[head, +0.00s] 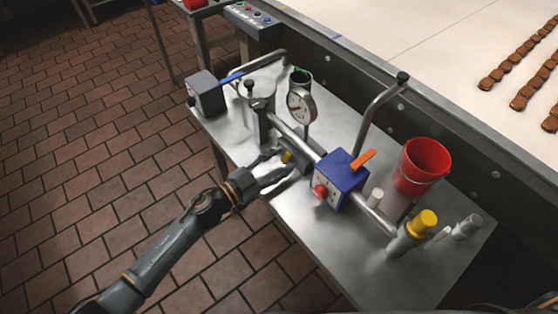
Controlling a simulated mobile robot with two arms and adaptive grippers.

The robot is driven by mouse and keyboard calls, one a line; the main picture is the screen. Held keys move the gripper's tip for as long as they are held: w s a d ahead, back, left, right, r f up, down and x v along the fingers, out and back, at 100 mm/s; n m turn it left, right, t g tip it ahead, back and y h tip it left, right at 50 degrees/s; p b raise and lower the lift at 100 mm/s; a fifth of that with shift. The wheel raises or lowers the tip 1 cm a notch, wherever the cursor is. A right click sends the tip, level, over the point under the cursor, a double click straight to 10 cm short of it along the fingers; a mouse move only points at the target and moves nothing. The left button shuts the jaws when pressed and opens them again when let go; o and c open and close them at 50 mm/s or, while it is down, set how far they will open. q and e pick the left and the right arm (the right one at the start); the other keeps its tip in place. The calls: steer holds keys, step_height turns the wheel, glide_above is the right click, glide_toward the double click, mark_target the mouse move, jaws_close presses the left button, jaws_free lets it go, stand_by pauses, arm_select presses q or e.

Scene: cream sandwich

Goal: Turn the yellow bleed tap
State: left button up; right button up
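The small yellow bleed tap (287,157) shows on the pipework at the middle of the steel table in the head view, below the round gauge. My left gripper (282,165) reaches in from the left, with its fingertips right at the tap. Its two fingers look spread apart, one on the upper side and one on the lower side. I cannot tell whether either touches the tap. The tap's base is partly hidden by the fingers. My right gripper is not in view.
On the steel table (310,218) stand a blue box (343,182) with an orange lever, a round gauge (301,105), a red bucket (422,165) and a yellow-capped cylinder (424,222). A grey box (206,93) is at the left end. A conveyor (400,35) runs behind.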

arm_select(q)
jaws_close()
steer(key=shift+m, duration=0.3)
steer(key=m, duration=0.3)
steer(key=shift+s+d+f+b, duration=0.15)
steer(key=shift+s+f+b, duration=0.1)
steer(key=shift+s+b, duration=0.05)
steer(key=shift+s+d+f+m+b, duration=0.1)
steer(key=shift+m+b, duration=0.1)
steer(key=shift+m, duration=0.6)
steer(key=shift+s+f+m+b, duration=0.1)
steer(key=shift+m+b, duration=0.1)
steer(key=shift+m, duration=0.6)
jaws_free()
